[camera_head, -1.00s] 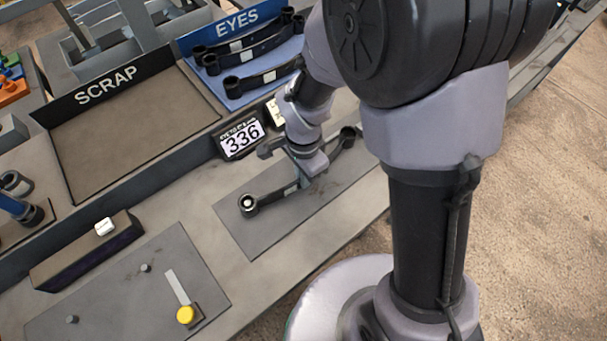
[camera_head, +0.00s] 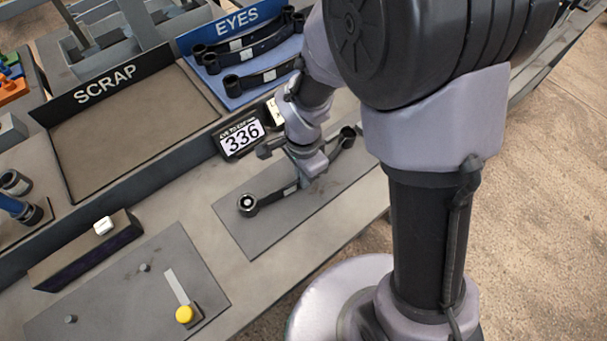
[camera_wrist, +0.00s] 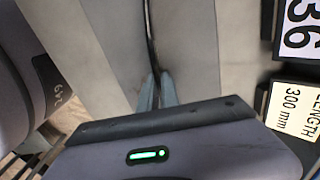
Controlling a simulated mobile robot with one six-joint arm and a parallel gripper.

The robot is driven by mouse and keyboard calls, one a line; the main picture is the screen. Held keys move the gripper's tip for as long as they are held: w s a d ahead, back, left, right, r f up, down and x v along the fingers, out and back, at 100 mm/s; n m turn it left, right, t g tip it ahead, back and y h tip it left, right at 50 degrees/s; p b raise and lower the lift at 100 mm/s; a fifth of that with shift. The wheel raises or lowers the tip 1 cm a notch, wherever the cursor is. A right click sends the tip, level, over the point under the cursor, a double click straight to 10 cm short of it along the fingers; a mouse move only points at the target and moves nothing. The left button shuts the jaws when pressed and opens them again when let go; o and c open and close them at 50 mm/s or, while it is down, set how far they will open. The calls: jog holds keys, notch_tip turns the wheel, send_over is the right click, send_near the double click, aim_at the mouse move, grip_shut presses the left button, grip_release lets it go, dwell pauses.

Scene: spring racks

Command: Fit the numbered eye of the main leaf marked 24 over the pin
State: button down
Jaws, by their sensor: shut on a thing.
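A dark, curved main leaf (camera_head: 272,197) lies over the grey plate on the bench, with a rolled eye at each end. Its number cannot be read. The near-left eye (camera_head: 247,208) sits around a bright round spot that looks like the top of the pin (camera_head: 247,202); how far down the eye sits cannot be told. The other eye (camera_head: 348,132) is at the far right. My gripper (camera_head: 303,184) is shut on the leaf near its middle. In the wrist view the leaf is a thin dark strip (camera_wrist: 150,40) between my fingertips (camera_wrist: 156,92).
A display (camera_head: 241,137) reading 336 stands behind the plate (camera_head: 262,238). The blue EYES rack (camera_head: 236,98) holds several leaves. The SCRAP tray (camera_head: 140,125) is empty. A second plate (camera_head: 120,300) at front left carries small pegs and a yellow knob (camera_head: 184,314).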

dwell(0.3)
jog(key=c, duration=1)
grip_release()
jog(key=shift+s, duration=0.1)
notch_tip(320, 180, up, 8)
jog(key=p, duration=0.6)
jog(key=shift+a+r, duration=0.1)
